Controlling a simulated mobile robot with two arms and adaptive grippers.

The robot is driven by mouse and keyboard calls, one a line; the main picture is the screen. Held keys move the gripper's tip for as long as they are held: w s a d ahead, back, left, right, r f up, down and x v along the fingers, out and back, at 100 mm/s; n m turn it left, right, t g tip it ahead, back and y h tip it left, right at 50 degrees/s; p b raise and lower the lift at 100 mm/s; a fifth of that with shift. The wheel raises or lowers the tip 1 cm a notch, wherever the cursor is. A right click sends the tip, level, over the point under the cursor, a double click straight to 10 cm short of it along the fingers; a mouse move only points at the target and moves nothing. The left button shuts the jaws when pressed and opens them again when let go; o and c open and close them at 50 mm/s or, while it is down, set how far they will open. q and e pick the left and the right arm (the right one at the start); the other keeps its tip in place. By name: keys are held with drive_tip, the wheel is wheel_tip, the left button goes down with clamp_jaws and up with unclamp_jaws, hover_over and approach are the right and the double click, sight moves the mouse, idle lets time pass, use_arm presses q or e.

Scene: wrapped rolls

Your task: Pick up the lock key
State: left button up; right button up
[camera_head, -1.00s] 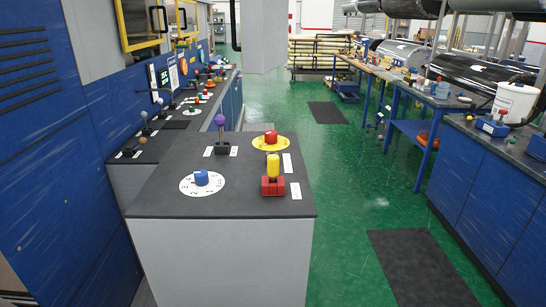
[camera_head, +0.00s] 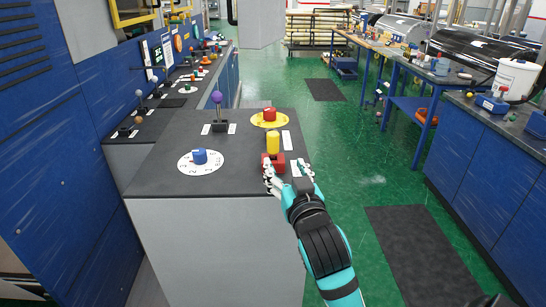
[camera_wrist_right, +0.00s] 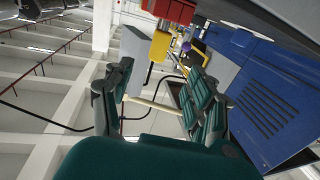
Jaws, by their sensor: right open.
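The lock key, a yellow upright piece (camera_head: 273,141), stands in a red block (camera_head: 280,157) near the right edge of the dark console top (camera_head: 230,183). In the right wrist view the yellow key (camera_wrist_right: 159,46) and red block (camera_wrist_right: 172,9) show beyond the fingers. My right gripper (camera_head: 286,174) is open and empty, just in front of the red block, partly covering it. Its spread fingers also show in the right wrist view (camera_wrist_right: 155,92). I see no contact with the key. My left gripper is out of view.
A red button on a yellow disc (camera_head: 270,116) sits behind the key. A purple-topped lever (camera_head: 217,110) and a blue dial (camera_head: 199,157) are to its left. Blue cabinets (camera_head: 490,160) stand right, beyond open green floor (camera_head: 350,150).

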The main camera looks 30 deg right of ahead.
sight(274, 144)
drive_tip(key=p+x, duration=0.2)
drive_tip(key=x, duration=0.4)
drive_tip(key=shift+w+d+r+p, duration=0.15)
drive_tip(key=shift+w+p, duration=0.1)
drive_tip(key=shift+p, duration=0.15)
drive_tip(key=shift+w+d, duration=0.1)
drive_tip(key=shift+w, duration=0.4)
drive_tip(key=p+x, duration=0.2)
drive_tip(key=x, duration=0.2)
drive_tip(key=shift+w+d, duration=0.1)
drive_tip(key=shift+d, duration=0.1)
drive_tip(key=shift+w+d+f, duration=0.15)
drive_tip(key=shift+w+f, duration=0.2)
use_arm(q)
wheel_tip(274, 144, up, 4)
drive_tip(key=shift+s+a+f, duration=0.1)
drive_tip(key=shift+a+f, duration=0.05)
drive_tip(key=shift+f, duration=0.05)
use_arm(e)
drive_tip(key=shift+c, duration=0.3)
drive_tip(key=shift+s, duration=0.1)
drive_tip(key=shift+c, duration=1.1)
clamp_jaws()
